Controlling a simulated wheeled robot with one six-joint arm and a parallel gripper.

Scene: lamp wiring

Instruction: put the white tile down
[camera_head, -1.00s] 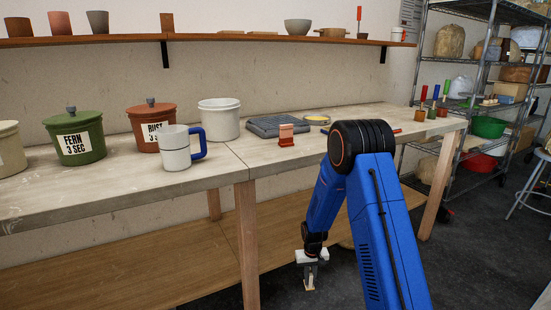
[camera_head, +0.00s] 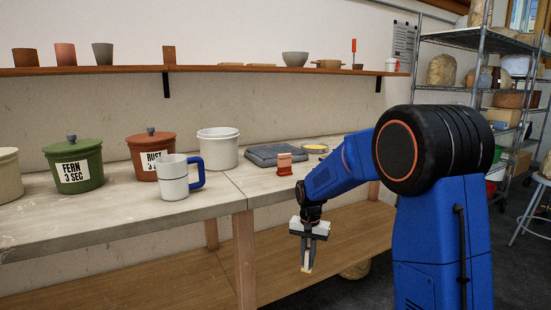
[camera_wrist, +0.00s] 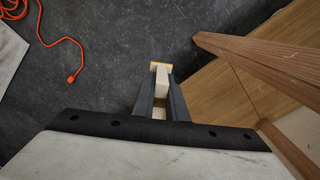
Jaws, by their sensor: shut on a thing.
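The white tile (camera_head: 307,261) is a small pale piece with a yellowish lower end. My gripper (camera_head: 308,243) is shut on it, pointing down, in front of the workbench (camera_head: 225,195) and below the level of its top. The tile hangs clear of the bench top. In the wrist view the tile (camera_wrist: 162,78) sticks out between the two dark fingers of my gripper (camera_wrist: 161,98), with its yellowish end outermost. The fingers hide part of its sides.
Bare bench top lies at the front. A wooden leg (camera_wrist: 260,60) and an orange cable (camera_wrist: 75,50) show below.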

